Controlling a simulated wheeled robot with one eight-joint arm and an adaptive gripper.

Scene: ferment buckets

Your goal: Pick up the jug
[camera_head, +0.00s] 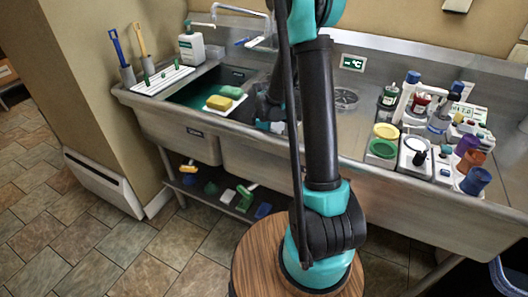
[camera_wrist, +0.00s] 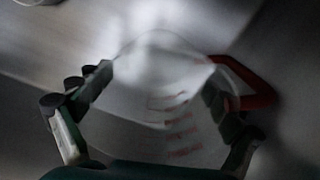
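The jug (camera_wrist: 165,112) shows in the wrist view as a clear vessel with red measuring marks and a red handle (camera_wrist: 258,88) at the right. My gripper (camera_wrist: 160,92) has its fingers set wide apart, one on each side of the jug. The view is dim and blurred, so I cannot tell whether the fingers touch its wall. In the head view my gripper (camera_head: 262,108) is partly hidden behind my arm, near the middle of the steel sink. I cannot make out the jug there.
The left basin holds a yellow sponge (camera_head: 219,102) and a green sponge (camera_head: 231,91). A tap (camera_head: 240,12), soap bottle (camera_head: 191,45) and brushes (camera_head: 118,50) stand behind and left.

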